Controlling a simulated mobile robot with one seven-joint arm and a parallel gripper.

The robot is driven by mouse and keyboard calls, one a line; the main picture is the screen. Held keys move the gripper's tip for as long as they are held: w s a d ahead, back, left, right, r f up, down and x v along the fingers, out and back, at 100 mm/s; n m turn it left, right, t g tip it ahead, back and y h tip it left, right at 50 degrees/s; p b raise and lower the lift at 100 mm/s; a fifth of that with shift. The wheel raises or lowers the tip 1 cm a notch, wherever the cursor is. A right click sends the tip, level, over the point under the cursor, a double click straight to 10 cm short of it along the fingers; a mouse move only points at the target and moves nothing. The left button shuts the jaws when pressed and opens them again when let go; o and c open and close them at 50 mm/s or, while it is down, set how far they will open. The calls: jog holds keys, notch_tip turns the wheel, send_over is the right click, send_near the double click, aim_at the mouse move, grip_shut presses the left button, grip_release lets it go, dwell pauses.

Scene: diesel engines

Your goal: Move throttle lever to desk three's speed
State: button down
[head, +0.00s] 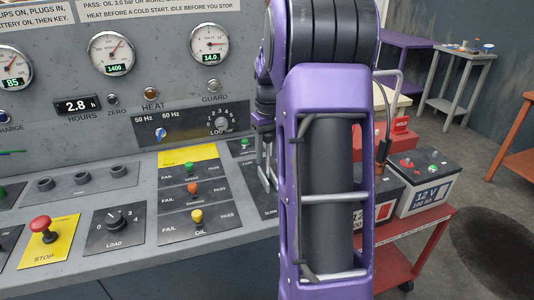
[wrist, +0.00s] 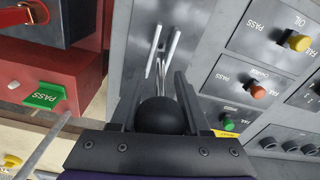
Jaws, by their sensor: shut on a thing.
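The throttle lever has a round black knob (wrist: 163,116), which sits between the two dark fingers of my gripper (wrist: 161,88) in the wrist view. My gripper is shut on the knob. Two thin metal rods (wrist: 170,52) rise from the grey panel just beyond it. In the head view my purple arm hides the knob and most of the lever's panel; metal rods (head: 268,168) show at its left edge. The speed gauge (head: 111,53) has a display reading 1400.
A red stop button (head: 40,224) and load knob (head: 115,219) are on the desk left of my arm. Pass/fail buttons (head: 193,188) lie closer to it. A red cart (head: 420,240) with a 12 V battery (head: 427,190) stands right. Open floor lies beyond it.

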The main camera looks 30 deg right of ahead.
jog(key=shift+c, duration=1.8)
grip_release()
notch_tip(320, 180, up, 18)
jog(key=p, duration=0.3)
jog(key=shift+s+f, duration=0.25)
jog(key=shift+s, duration=0.2)
